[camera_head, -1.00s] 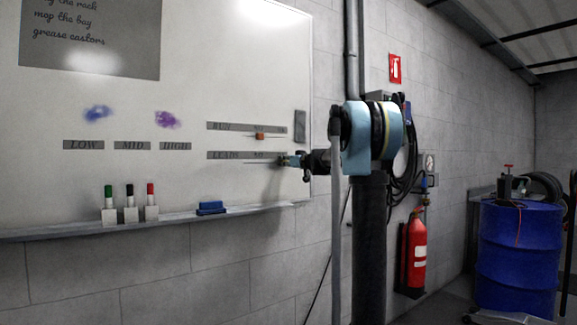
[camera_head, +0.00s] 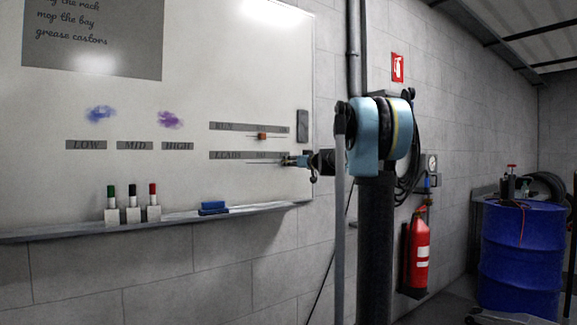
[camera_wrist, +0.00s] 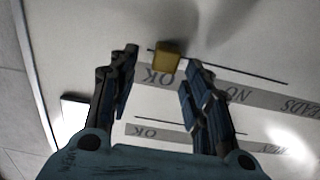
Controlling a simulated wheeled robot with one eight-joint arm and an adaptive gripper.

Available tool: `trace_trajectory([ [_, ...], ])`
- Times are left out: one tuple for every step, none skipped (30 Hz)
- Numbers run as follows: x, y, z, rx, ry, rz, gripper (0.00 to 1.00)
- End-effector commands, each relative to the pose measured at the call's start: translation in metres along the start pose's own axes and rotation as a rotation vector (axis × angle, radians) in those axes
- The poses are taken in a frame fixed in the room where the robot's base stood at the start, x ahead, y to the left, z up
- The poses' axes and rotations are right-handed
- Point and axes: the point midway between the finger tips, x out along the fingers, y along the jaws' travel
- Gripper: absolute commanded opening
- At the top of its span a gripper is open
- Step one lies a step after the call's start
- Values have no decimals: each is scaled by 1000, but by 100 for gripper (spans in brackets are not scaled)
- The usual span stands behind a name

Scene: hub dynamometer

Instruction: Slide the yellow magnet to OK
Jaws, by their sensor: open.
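The yellow magnet (camera_wrist: 167,55) is a small block on the whiteboard, seen upside down in the wrist view. It sits on the thin line of the LEADS row, near the line's left end there, beside the OK label (camera_wrist: 158,78). The NO label (camera_wrist: 240,95) is further right. My gripper (camera_wrist: 162,61) is open, with one finger on each side of the magnet and a visible gap to each. Contact with the board cannot be told. In the head view my gripper (camera_head: 288,161) is at the right end of the LEADS strip (camera_head: 232,156) and hides the magnet.
A dark grey block (camera_head: 302,126) is at the board's right edge. Below, the tray (camera_head: 180,219) holds several markers and a blue eraser (camera_head: 213,208).

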Motion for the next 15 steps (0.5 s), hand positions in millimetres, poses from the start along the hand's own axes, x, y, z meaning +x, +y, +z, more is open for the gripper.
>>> trace_trajectory([
  [-10,0,0,0,0,2,45],
  [-16,0,0,0,0,1,45],
  [-23,0,0,0,0,1,45],
  [-28,0,0,0,0,2,45],
  [-34,1,0,0,0,3,45],
  [-40,0,0,0,0,2,45],
  [-46,0,1,0,0,2,45],
  [-51,0,1,0,0,2,45],
  [-57,1,1,0,0,3,45],
  [-62,1,1,0,-1,3,45],
  [-66,0,1,0,-1,2,45],
  [-71,0,1,0,-1,1,45],
  [-74,0,1,0,-1,2,45],
  [-78,1,1,0,-1,2,45],
  [-81,1,1,0,-1,3,45],
])
